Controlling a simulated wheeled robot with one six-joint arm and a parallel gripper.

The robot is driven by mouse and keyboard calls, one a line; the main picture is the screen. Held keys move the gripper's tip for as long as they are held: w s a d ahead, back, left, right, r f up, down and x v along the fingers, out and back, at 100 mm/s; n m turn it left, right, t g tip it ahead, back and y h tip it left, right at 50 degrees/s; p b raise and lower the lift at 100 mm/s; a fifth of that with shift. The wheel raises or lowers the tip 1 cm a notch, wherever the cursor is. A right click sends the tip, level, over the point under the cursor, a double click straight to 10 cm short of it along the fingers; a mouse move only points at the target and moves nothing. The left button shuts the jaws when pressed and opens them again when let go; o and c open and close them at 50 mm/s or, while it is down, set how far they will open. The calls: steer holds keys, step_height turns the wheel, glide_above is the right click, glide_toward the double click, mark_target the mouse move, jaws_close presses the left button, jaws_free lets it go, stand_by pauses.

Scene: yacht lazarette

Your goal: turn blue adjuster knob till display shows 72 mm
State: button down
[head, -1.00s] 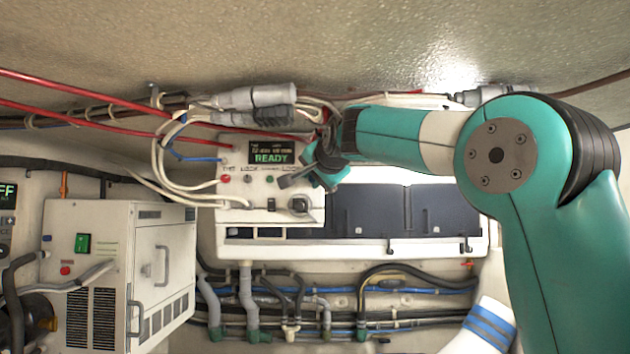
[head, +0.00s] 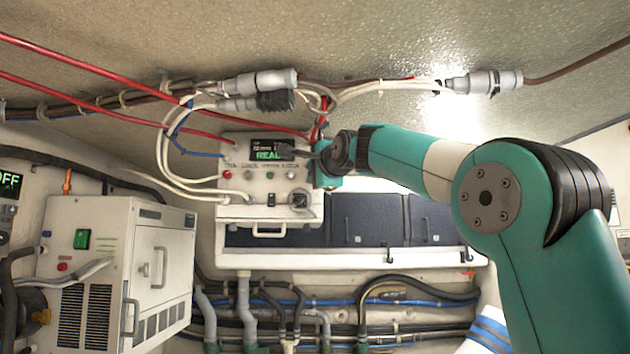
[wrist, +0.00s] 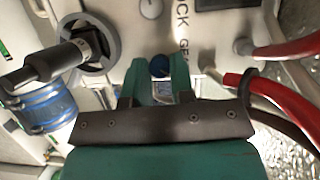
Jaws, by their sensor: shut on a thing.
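The blue adjuster knob (wrist: 160,66) shows in the wrist view between the two teal fingers of my gripper (wrist: 161,78), which is shut on it. In the head view my gripper (head: 292,153) reaches in from the right across the front of the white control box (head: 240,211), and the knob cannot be made out there. The display (head: 266,148) on the box is lit with green text. Its large line begins "REA" and my gripper covers its right end. I cannot read a mm value in the small upper line.
A black-handled fitting in a grey ring (wrist: 85,45) and a red cable (wrist: 262,98) lie close to my gripper in the wrist view. Cables and grey connectors (head: 262,82) hang above the box. A white cabinet (head: 105,250) stands at the lower left.

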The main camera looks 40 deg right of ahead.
steer(key=shift+m, duration=0.3)
steer(key=c, duration=1)
jaws_free()
steer(key=b+v, duration=0.7)
steer(key=v, duration=1)
steer(key=shift+s+d+f, duration=0.1)
steer(key=shift+s+f, duration=0.1)
steer(key=shift+s, duration=0.05)
